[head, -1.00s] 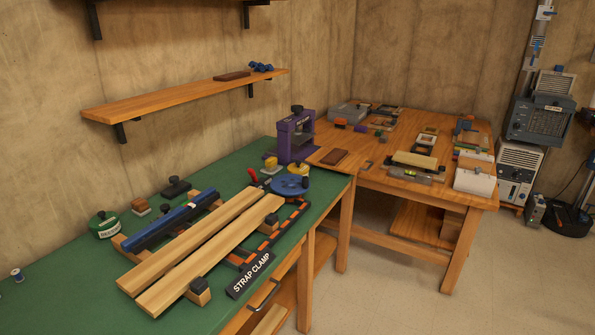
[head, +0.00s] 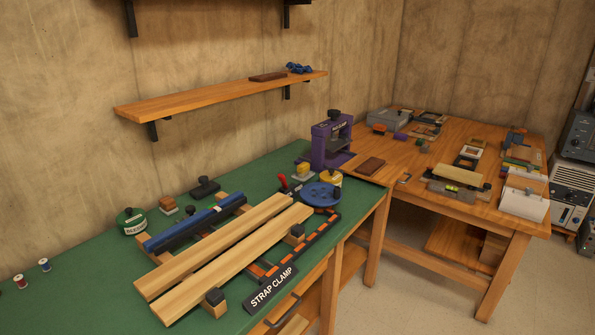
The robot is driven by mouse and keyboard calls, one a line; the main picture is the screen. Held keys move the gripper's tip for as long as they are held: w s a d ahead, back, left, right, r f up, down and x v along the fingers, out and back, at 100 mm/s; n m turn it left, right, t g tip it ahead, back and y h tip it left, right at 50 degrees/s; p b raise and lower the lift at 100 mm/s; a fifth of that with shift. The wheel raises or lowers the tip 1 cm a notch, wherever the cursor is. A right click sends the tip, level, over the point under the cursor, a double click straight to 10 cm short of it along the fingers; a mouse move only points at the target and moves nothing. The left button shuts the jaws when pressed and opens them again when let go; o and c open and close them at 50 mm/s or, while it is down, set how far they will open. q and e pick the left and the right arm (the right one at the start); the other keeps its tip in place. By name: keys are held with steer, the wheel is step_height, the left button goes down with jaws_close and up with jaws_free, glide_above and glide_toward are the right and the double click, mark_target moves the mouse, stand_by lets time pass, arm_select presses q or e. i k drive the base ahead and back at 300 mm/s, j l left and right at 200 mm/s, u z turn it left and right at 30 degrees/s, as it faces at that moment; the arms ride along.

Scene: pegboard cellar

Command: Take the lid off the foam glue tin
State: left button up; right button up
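No tin with a readable foam glue label shows. A round green tin (head: 131,222) with a dark knob on top and a pale label stands at the left of the green bench; I cannot read the label surely. A small yellow tin or pot (head: 331,180) with a dark top stands at the bench's far end, partly behind a blue round disc (head: 320,195). Neither of my grippers is in view.
Two long boards (head: 225,255) lie across clamps on the green bench (head: 80,265), beside a "STRAP CLAMP" sign (head: 271,288). A purple press (head: 331,140) stands at the far end. A wooden table (head: 400,165) holds many small items. The bench's near left is mostly clear.

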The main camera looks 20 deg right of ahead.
mark_target(331, 176)
steer(key=i+l+u, duration=0.15)
steer(key=l, duration=0.2)
steer(key=i+l+u, duration=0.1)
steer(key=l, duration=0.3)
steer(key=i+l+u, duration=0.15)
steer(key=l, duration=0.25)
steer(key=i+l+u, duration=0.1)
steer(key=l, duration=0.3)
steer(key=i+l+u, duration=0.15)
steer(key=l, duration=0.25)
steer(key=k, duration=0.05)
